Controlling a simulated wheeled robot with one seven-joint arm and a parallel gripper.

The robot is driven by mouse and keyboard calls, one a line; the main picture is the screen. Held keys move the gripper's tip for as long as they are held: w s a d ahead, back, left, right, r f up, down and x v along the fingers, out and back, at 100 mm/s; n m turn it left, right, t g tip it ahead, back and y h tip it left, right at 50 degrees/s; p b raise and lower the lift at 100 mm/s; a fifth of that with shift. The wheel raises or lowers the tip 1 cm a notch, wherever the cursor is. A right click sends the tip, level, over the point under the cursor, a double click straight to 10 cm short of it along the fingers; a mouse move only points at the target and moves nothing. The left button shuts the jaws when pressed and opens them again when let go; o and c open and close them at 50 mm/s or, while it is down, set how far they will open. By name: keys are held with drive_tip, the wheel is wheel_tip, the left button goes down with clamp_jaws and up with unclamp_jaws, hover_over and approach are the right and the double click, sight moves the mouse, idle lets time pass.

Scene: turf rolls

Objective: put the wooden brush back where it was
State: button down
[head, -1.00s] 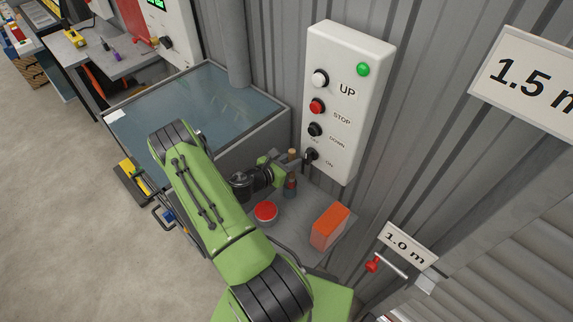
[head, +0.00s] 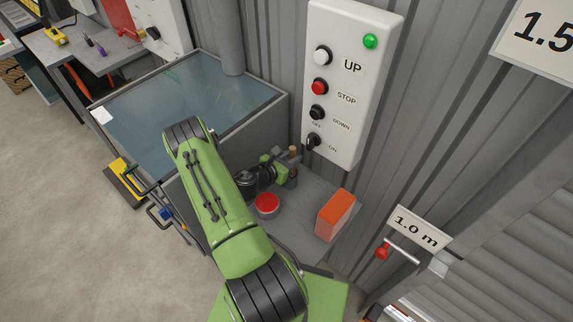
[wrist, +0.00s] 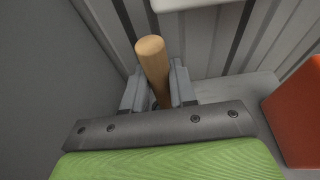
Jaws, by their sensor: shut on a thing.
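The wooden brush shows as a round, light-brown wooden handle (wrist: 152,66) standing nearly upright between the two fingers in the wrist view. In the head view only its small top (head: 294,152) shows, just left of the control panel's lower end. My gripper (wrist: 158,88) is shut on the handle, one finger on each side. In the head view my gripper (head: 287,170) is over the back of the grey shelf. The brush's lower end is hidden, so I cannot tell whether it touches the shelf.
On the grey shelf (head: 300,215) are a red round button (head: 267,203) and an orange block (head: 335,214). The control panel (head: 350,75) is on the corrugated wall behind. A water-filled tank (head: 185,105) stands to the left. A red-knobbed lever (head: 383,251) is at the right.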

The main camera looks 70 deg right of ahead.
drive_tip(key=shift+w+d+f, duration=0.25)
drive_tip(key=shift+f, duration=0.2)
drive_tip(key=shift+s+f, duration=0.15)
drive_tip(key=shift+s, duration=0.05)
drive_tip(key=c, duration=1.1)
unclamp_jaws()
drive_tip(key=shift+w+a, duration=0.1)
drive_tip(key=shift+o, duration=1)
drive_tip(key=shift+w, duration=0.2)
drive_tip(key=shift+s, duration=0.15)
